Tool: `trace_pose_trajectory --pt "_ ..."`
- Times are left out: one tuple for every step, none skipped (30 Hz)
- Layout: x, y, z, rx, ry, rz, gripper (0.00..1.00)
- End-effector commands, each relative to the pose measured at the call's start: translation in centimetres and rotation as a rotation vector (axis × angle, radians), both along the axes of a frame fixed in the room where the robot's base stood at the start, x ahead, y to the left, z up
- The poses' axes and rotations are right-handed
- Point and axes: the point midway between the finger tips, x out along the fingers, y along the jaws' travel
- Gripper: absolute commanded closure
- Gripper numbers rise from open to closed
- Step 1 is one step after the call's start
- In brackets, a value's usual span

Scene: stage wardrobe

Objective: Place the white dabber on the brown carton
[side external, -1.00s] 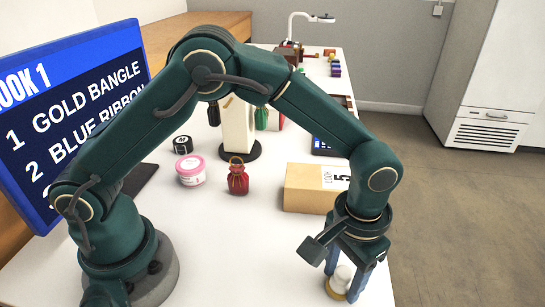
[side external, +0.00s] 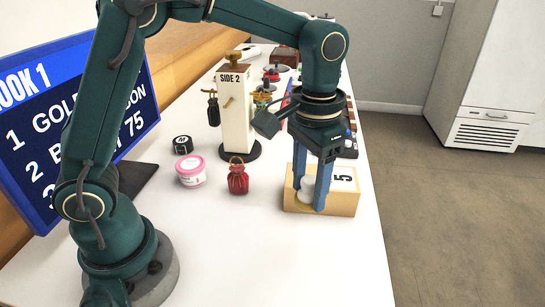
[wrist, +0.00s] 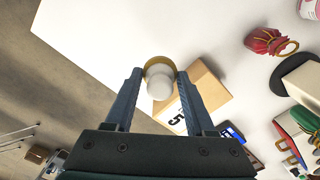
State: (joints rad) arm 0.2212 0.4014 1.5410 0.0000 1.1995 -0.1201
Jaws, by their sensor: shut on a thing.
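The white dabber (side external: 306,189), with a gold-brown base, is between the blue fingers of my gripper (side external: 309,196), which is shut on it. It also shows in the wrist view (wrist: 158,84) between the fingertips. The brown carton (side external: 338,203) stands on the white table, with a white label marked 5 on top. In the side view my gripper and the dabber overlap the carton's left part. In the wrist view the carton (wrist: 206,88) shows to the right of and behind the dabber. I cannot tell whether the dabber touches the carton.
A red pouch (side external: 238,179), a pink-lidded tub (side external: 190,170) and a black roll (side external: 182,145) stand left of the carton. A white stand (side external: 234,118) marked SIDE 2 is behind them. The table in front of the carton is clear.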

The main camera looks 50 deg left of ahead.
Motion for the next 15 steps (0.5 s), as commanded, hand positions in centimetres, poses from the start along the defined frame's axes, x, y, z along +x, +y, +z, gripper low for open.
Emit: trace_pose_trajectory --pt "0.0 0.4 0.3 0.0 -0.002 -0.004 0.98" --pt "0.0 0.6 0.4 0.0 -0.002 -0.012 0.98" --pt "-0.2 0.8 0.5 0.0 -0.001 -0.029 0.98" --pt "-0.4 0.9 0.6 0.0 -0.001 -0.047 0.98" --pt "-0.4 0.9 0.9 0.0 -0.003 -0.068 0.98" --pt "-0.4 1.2 1.3 0.0 -0.004 -0.094 0.98" --pt "-0.3 1.6 1.6 -0.001 -0.005 -0.108 0.98" --pt "-0.1 2.2 2.1 0.0 -0.006 -0.119 0.98" --pt "0.2 3.2 2.7 0.0 -0.007 -0.127 0.98" --pt "0.4 4.0 3.1 0.0 -0.006 -0.129 0.98" --pt "0.6 4.8 3.6 0.0 -0.007 -0.127 0.98" --pt "0.8 6.0 4.2 0.001 -0.007 -0.121 0.98" --pt "0.9 6.9 4.6 0.001 -0.007 -0.115 0.98" --pt "1.0 7.9 5.0 0.001 -0.006 -0.106 0.98" --pt "1.1 9.1 5.6 0.001 -0.006 -0.091 0.98"
